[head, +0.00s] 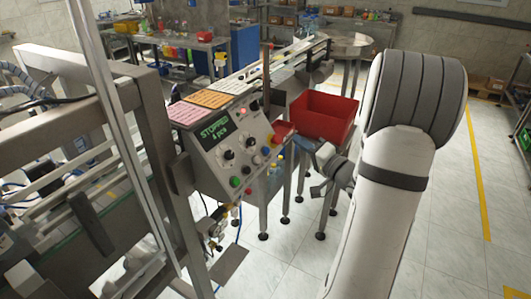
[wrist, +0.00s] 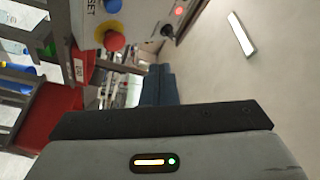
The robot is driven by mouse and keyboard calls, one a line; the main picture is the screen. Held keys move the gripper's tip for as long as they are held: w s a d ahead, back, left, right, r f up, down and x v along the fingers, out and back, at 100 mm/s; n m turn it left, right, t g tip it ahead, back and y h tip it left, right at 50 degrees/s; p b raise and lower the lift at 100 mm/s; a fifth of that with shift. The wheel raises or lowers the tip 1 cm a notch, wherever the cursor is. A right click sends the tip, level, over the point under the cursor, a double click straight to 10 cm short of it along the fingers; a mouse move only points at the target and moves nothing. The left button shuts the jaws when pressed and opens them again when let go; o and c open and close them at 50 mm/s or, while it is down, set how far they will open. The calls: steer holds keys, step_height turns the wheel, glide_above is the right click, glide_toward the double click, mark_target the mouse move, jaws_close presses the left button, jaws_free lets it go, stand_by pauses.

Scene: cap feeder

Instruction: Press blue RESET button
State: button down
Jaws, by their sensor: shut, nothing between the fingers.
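In the head view, the control panel (head: 205,160) stands at the centre with a green display reading STOPPED. My gripper (head: 303,144) is at the right of the panel, apart from its face. In the wrist view, its dark blue fingers (wrist: 160,85) are together and empty, below and to the right of the button.
A red bin (head: 325,116) stands behind my gripper, right of the panel. Coloured cards (head: 208,98) lie on the panel's top. A metal frame (head: 150,130) fills the left side. Tiled floor (head: 455,220) is open at the right.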

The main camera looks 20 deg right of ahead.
mark_target(266, 151)
steer(key=shift+s, duration=0.2)
steer(key=w+a+f+b, duration=0.4)
steer(key=w+f, duration=0.1)
steer(key=shift+w+a, duration=0.2)
steer(key=shift+w, duration=0.15)
stand_by(0.4)
steer(key=shift+f+b, duration=0.1)
steer(key=shift+b, duration=0.2)
stand_by(1.7)
steer(key=shift+w+a+f, duration=0.15)
steer(key=shift+w+a, duration=0.1)
steer(key=shift+w, duration=0.05)
steer(key=shift+w+a+f+b, duration=0.2)
steer(key=shift+w+f+b, duration=0.05)
steer(key=shift+b, duration=0.05)
stand_by(0.7)
steer(key=shift+d+r, duration=0.1)
steer(key=shift+s+d+r+p, duration=0.35)
steer(key=shift+s+r+p, duration=0.05)
steer(key=shift+s, duration=0.1)
